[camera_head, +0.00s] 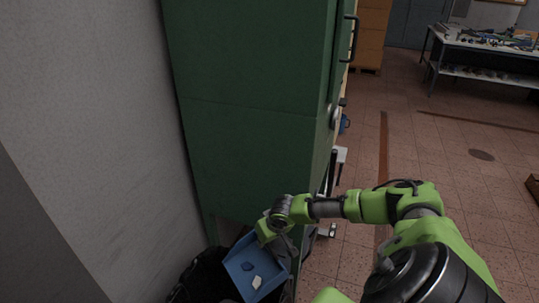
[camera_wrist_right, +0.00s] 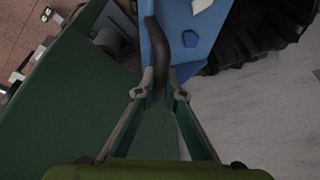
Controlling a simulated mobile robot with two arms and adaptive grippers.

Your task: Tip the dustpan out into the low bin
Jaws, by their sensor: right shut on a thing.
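The blue dustpan (camera_head: 237,272) is at the bottom of the head view, with a dark blue piece (camera_head: 247,266) and a whitish piece (camera_head: 257,282) lying in it. My right gripper (camera_wrist_right: 160,93) is shut on the dustpan's dark handle (camera_wrist_right: 157,50); the blue pan (camera_wrist_right: 173,62) extends beyond it. Both pieces also show in the right wrist view. The low bin (camera_head: 192,280), black and crumpled-looking, lies beside and partly behind the pan, against the wall side. It also shows in the wrist view (camera_wrist_right: 250,35). Its inside is mostly hidden. My left gripper is not in view.
A tall green cabinet (camera_head: 255,120) stands just behind my right gripper. A grey wall (camera_head: 90,110) closes off the left. The tiled floor (camera_head: 440,150) is open to the right, with a workbench (camera_head: 480,45) at the far right.

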